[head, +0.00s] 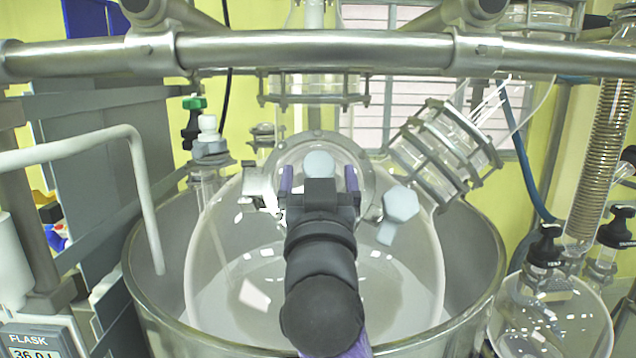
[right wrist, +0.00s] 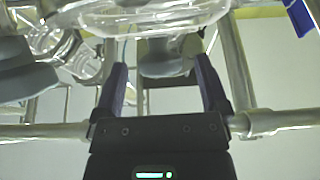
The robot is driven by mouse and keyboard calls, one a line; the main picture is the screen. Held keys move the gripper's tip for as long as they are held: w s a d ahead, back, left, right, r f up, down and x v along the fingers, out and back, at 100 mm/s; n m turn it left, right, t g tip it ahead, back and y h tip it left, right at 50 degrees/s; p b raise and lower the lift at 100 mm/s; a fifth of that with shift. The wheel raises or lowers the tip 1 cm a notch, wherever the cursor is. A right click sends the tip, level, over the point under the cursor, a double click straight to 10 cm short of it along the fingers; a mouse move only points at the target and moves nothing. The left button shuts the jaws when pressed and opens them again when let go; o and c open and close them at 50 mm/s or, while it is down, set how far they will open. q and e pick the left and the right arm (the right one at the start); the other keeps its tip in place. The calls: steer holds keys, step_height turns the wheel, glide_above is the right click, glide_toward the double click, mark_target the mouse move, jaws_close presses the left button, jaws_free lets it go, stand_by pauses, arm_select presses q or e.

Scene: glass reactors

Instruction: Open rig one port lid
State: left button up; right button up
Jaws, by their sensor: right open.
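The glass reactor vessel (head: 225,240) sits in a round metal bath. At its top centre is a round clear port lid (head: 370,165) with a pale grey knob (head: 320,164). My right gripper (head: 319,178) is in front of the lid, its two purple fingers open and one on each side of the knob. In the right wrist view the open fingers (right wrist: 161,78) flank a grey knob-like part (right wrist: 165,62) below clear glass. I cannot tell whether the fingers touch it. My left gripper is not in view.
A thick metal bar (head: 320,50) crosses above the vessel. A pale grey clamp knob (head: 401,204) is close right of the lid. A flanged glass neck (head: 445,155) tilts right. A bent white pipe (head: 140,170) stands left. A round flask (head: 550,315) is at lower right.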

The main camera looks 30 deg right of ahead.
steer(key=shift+x, duration=1.2)
steer(key=shift+s, duration=0.1)
jaws_close()
